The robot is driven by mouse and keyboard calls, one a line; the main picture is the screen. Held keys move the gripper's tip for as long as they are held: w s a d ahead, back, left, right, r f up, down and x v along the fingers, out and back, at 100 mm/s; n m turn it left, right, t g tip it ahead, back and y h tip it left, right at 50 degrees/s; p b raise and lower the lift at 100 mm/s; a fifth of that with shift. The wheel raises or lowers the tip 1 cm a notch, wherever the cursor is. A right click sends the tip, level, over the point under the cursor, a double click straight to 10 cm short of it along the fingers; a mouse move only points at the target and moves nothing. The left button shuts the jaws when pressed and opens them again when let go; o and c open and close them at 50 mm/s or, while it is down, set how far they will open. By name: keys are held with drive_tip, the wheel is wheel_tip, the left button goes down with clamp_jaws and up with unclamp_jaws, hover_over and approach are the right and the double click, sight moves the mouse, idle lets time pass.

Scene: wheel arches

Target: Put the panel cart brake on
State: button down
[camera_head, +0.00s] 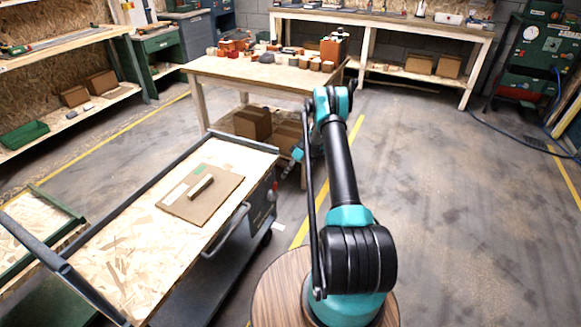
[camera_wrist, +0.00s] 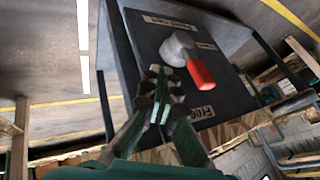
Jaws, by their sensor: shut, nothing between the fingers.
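The panel cart (camera_head: 115,255) stands at left in the head view, with a dark plate (camera_head: 262,205) on its right end. In the wrist view this plate (camera_wrist: 150,50) carries a brake lever with a grey hub (camera_wrist: 178,48) and a red handle (camera_wrist: 200,74). The handle slants down and right, its tip nearer the "Free" label (camera_wrist: 201,112) than the label beside the hub (camera_wrist: 206,45). My gripper (camera_wrist: 160,110) is shut and empty, in front of the plate, below and left of the red handle. In the head view my gripper is mostly hidden behind the arm and cart.
A brown board (camera_head: 220,205) with a small bar lies on the cart top. A bent handle (camera_head: 228,230) projects from the cart's near side. A wooden table (camera_head: 205,70) with blocks stands just behind. The floor to the right (camera_head: 450,200) is clear.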

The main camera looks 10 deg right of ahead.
drive_tip(key=shift+s+a+f, duration=0.15)
drive_tip(key=shift+s+a, duration=0.55)
drive_tip(key=shift+s, duration=0.15)
drive_tip(key=shift+s+a+f, duration=0.15)
drive_tip(key=shift+s+a, duration=0.5)
drive_tip(key=shift+s, duration=0.2)
drive_tip(key=shift+s+a+r+t+h, duration=0.15)
drive_tip(key=shift+s+a+t+h, duration=0.05)
drive_tip(key=shift+t+h, duration=0.35)
